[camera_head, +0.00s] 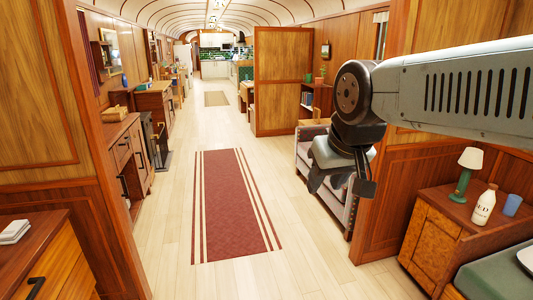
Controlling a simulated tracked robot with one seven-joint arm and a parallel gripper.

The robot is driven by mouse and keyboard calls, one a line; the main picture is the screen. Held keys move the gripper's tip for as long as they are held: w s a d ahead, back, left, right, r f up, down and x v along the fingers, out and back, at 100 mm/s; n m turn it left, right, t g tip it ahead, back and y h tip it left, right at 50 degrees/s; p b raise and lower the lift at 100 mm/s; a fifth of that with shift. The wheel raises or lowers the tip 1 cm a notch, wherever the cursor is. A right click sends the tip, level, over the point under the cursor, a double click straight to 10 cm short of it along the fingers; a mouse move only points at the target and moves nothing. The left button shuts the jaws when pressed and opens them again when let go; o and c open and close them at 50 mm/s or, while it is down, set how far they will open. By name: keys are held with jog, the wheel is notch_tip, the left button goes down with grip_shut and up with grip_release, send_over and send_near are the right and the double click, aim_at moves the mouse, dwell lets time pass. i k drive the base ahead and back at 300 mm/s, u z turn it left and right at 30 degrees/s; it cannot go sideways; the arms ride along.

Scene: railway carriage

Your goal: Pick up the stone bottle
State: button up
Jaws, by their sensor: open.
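A pale cream bottle (484,206) with dark lettering stands upright at the right; it looks like the stone bottle. It is on a wooden bedside cabinet (424,232), between a green lamp and a blue cup. My gripper (341,190) hangs from the arm in the middle right of the view, pointing down. It is open and nothing shows between its fingers. It is well to the left of the bottle and apart from it.
The green lamp (466,172) with a cream shade and the blue cup (512,205) stand close beside the bottle. A bed (490,275) is in front of the cabinet. A wooden partition (395,200) is left of it. The aisle with a red rug (235,205) is clear.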

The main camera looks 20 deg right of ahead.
aim_at(485, 205)
jog(key=z, duration=0.35)
jog(key=i, duration=0.9)
jog(key=z, duration=1.05)
jog(key=i, duration=0.6)
jog(key=z, duration=0.4)
jog(key=k, duration=0.85)
jog(key=z, duration=0.2)
jog(key=i, duration=0.85)
jog(key=u, duration=0.1)
